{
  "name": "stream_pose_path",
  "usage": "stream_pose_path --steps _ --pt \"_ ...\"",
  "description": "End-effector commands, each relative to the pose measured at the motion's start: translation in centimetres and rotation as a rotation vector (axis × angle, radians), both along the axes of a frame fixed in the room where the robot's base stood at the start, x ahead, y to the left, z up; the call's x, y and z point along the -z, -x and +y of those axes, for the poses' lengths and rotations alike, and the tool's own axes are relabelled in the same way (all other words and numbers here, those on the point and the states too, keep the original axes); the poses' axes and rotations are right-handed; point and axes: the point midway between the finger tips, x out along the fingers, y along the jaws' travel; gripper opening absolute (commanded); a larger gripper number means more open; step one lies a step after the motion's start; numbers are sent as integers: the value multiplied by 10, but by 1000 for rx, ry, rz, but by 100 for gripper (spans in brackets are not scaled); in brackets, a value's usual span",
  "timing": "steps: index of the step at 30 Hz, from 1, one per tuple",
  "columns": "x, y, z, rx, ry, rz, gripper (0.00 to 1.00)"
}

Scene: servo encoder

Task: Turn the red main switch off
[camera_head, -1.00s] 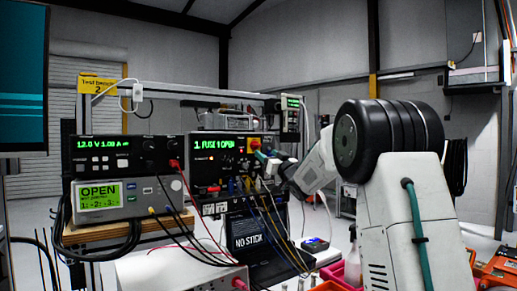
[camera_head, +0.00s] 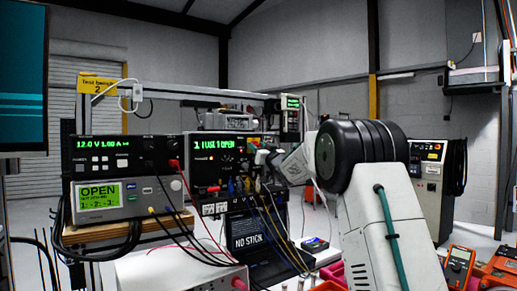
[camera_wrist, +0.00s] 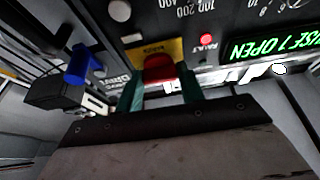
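The red main switch (camera_wrist: 159,68) sits on a yellow plate (camera_wrist: 152,47) on the black tester panel. In the head view the yellow plate (camera_head: 254,141) shows at the tester's right end, close to my gripper. My gripper (camera_wrist: 161,85) has its two teal fingers on either side of the red switch in the wrist view. The fingertips look very near its sides; I cannot tell whether they press on it. The tester's green display (camera_head: 216,144) is lit, and a red fault light (camera_wrist: 206,38) glows.
A blue plug (camera_wrist: 82,65) stands out of the panel beside my gripper. Several coloured leads hang below the tester. A power supply (camera_head: 115,154) and another lit instrument (camera_head: 98,193) stand to the left.

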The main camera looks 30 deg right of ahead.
Motion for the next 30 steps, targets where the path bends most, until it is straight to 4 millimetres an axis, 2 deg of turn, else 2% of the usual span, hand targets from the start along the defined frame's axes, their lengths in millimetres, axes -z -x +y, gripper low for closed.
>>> stream_pose_path --steps 14,30 --pt "1 0 -1 1 83 -2 15" --pt "0 0 -4 1 547 -18 15"
